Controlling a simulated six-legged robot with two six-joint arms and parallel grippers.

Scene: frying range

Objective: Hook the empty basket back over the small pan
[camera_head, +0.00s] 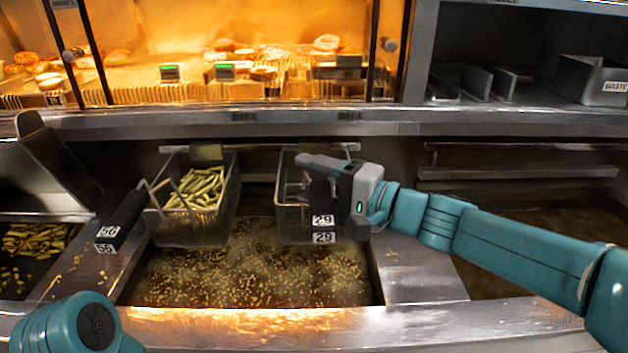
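The empty basket (288,222) is a dark wire basket at the back right of the small pan (250,313), whose oil is full of floating crumbs. Its dark handle carries labels reading 29 and points toward me. My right gripper (318,170) reaches in from the right and lies across this handle, with its fingers around it; it looks shut on it. The gripper partly hides the basket's right side and its inside. I cannot tell whether the basket touches its hook or rail. My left gripper is out of view; only a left arm link shows at the lower left.
A second basket (232,205) full of fries hangs over the pan's back left, its handle labelled 56. Another vat with fries (38,240) lies at far left. A heated shelf (220,95) with food stands behind. A waste bin (592,80) stands upper right.

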